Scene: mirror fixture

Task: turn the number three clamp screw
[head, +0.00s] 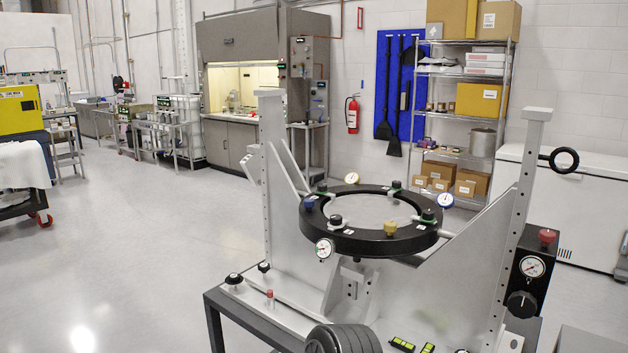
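A black ring (355,240) sits on the grey metal mirror fixture (285,215), around a pale round opening. Several black clamp knobs stand on the ring, including one at the front left (336,220), one at the front right (428,215), one at the back left (322,188) and one at the back right (397,185). A blue knob (309,203) and a yellow knob (390,228) are also on it. Small white labels lie near the knobs, but their numbers are too small to read, so I cannot tell which is number three. Neither gripper is in view.
Dial gauges surround the ring, one at the front left (324,248). A tall right upright (515,220) stands beside a black gauge box (530,275). A dark ribbed round part (343,339) is at the bottom edge. Open floor (130,250) lies to the left.

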